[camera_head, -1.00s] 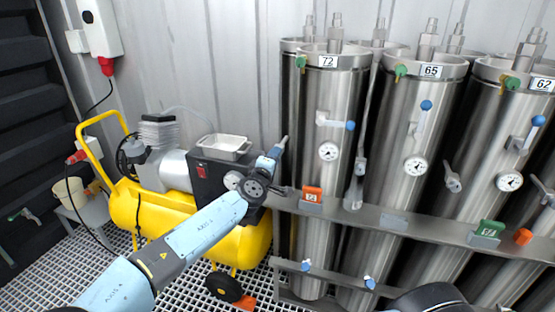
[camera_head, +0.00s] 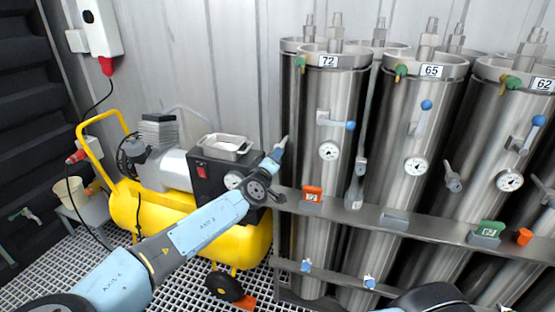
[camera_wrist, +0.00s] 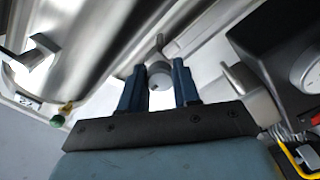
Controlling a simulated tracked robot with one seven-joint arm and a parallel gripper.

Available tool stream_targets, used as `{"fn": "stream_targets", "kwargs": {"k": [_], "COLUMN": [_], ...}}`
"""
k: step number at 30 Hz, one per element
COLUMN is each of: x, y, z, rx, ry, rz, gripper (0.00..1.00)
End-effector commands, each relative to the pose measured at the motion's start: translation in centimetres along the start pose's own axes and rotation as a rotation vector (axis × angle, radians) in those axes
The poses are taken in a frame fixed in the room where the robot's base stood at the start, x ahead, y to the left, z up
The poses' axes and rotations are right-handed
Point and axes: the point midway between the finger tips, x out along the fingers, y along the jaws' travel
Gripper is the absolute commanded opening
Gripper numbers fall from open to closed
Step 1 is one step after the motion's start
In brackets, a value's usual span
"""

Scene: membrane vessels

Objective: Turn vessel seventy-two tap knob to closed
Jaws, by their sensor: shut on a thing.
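Vessel seventy-two (camera_head: 336,100) is the steel cylinder with the 72 label, at the left end of the row. My gripper (camera_head: 281,147) is at its left side, about halfway up. In the wrist view, my two dark blue fingers (camera_wrist: 159,88) stand on either side of a small round grey tap knob (camera_wrist: 158,74) and are shut on it. A thin grey stem shows above the knob. The head view does not show the knob clearly, as my gripper covers it. The 72 label also shows in the wrist view (camera_wrist: 27,102), beside a green knob (camera_wrist: 57,120).
A yellow compressor (camera_head: 150,212) with a black box stands left of the vessels, close to my arm. A steel rail (camera_head: 400,220) with orange and green tags crosses in front of the vessels. Vessels 65 (camera_head: 425,120) and 62 (camera_head: 500,130) stand to the right.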

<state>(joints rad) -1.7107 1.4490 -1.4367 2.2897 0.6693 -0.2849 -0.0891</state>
Motion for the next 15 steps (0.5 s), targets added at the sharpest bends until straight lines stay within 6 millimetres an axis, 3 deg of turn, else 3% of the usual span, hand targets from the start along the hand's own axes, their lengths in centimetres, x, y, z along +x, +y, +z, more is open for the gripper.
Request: {"fn": "stream_targets", "kwargs": {"k": [6, 7, 15], "x": [-0.02, -0.01, 0.00], "y": [-0.17, -0.17, -0.06], "z": [0.03, 0.03, -0.01], "rx": [-0.002, -0.002, -0.001], "ry": [-0.001, -0.001, 0.000], "rz": [-0.003, -0.003, -0.001], "gripper": [0.01, 0.33, 0.57]}}
